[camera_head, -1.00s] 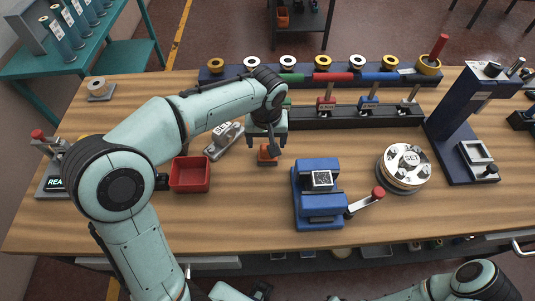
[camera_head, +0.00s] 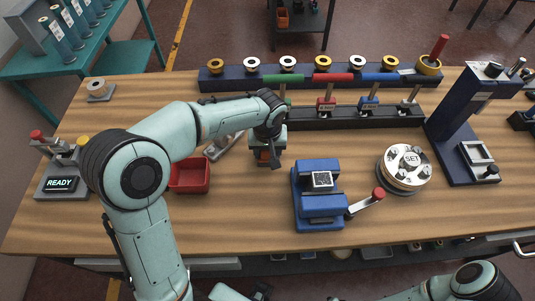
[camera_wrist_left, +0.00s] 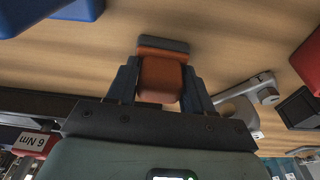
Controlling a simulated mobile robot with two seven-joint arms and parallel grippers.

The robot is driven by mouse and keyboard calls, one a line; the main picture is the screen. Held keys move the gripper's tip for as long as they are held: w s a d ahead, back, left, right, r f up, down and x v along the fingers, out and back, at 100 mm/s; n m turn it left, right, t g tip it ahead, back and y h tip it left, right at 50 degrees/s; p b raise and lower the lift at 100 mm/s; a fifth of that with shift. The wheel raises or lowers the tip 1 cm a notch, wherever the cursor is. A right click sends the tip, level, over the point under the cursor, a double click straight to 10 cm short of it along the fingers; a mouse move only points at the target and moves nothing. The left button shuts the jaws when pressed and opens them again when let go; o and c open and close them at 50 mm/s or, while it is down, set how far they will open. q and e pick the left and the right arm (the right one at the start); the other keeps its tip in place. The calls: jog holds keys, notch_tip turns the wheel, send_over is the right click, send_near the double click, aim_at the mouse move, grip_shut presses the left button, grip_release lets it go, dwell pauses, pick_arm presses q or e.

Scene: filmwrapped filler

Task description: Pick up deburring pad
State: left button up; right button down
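The deburring pad is a small orange-brown block with a grey layer on one face; in the head view it (camera_head: 263,156) is mostly covered by my left gripper (camera_head: 266,158), left of the blue clamp fixture. In the left wrist view the pad (camera_wrist_left: 161,76) sits between the two dark fingers of the left gripper (camera_wrist_left: 162,88), which look flush against its sides. I cannot tell whether the pad is clear of the table. The right gripper is not in view.
A red bin (camera_head: 189,176) stands just left of the gripper. The blue fixture (camera_head: 319,208) with its red-knobbed lever is to the right. A dark rack of torque tools (camera_head: 345,117) lies behind. The wood table (camera_head: 250,222) in front is clear.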

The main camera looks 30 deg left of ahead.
pick_arm(q)
jog(key=shift+r, duration=0.15)
